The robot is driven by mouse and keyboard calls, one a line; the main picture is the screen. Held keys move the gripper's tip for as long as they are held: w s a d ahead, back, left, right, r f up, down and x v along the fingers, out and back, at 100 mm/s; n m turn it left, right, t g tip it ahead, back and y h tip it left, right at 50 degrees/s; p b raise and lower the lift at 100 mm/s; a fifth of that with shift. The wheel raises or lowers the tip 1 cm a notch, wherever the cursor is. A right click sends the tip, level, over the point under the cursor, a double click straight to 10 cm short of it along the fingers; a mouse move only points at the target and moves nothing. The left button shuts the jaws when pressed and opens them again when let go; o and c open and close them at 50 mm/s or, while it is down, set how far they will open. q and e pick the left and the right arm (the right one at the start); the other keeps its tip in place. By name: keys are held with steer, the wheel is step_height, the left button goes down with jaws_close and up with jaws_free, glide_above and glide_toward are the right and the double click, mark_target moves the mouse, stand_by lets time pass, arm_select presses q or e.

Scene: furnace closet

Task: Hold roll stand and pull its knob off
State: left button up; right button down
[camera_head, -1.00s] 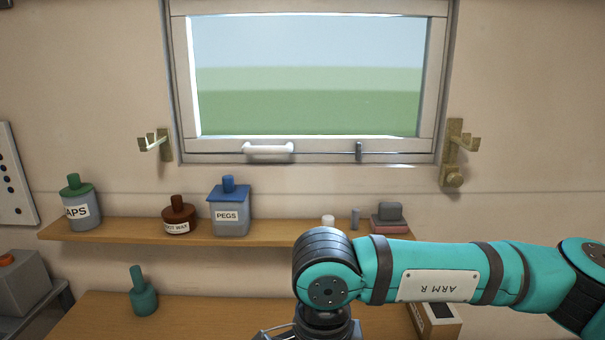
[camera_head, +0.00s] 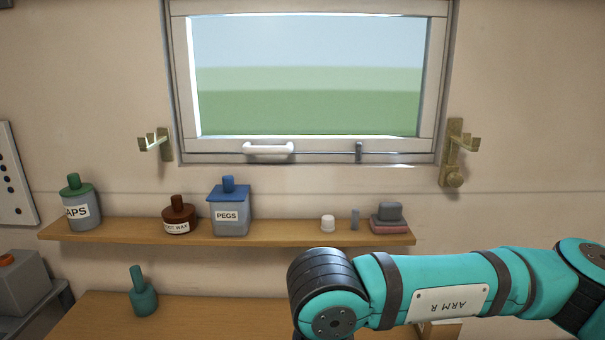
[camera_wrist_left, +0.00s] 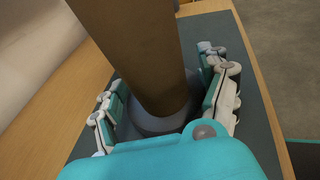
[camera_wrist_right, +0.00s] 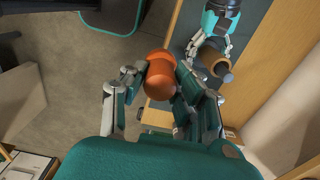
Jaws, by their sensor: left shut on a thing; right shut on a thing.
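The roll stand shows in the left wrist view as a brown upright roll (camera_wrist_left: 135,45) on a round grey base (camera_wrist_left: 160,122). My left gripper (camera_wrist_left: 165,85) is shut on it low down, with fingers on both sides. The knob appears apart from the roll stand. Neither gripper shows in the head view.
The stand rests on a dark mat (camera_wrist_left: 258,130) on a wooden bench (camera_head: 200,315). A teal bottle (camera_head: 143,297) stands on the bench. A wall shelf (camera_head: 275,232) above holds a blue-lidded jar (camera_head: 229,212) and other small items. A grey box (camera_head: 20,285) is at the left.

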arm_select(q)
steer(key=o, duration=1.3)
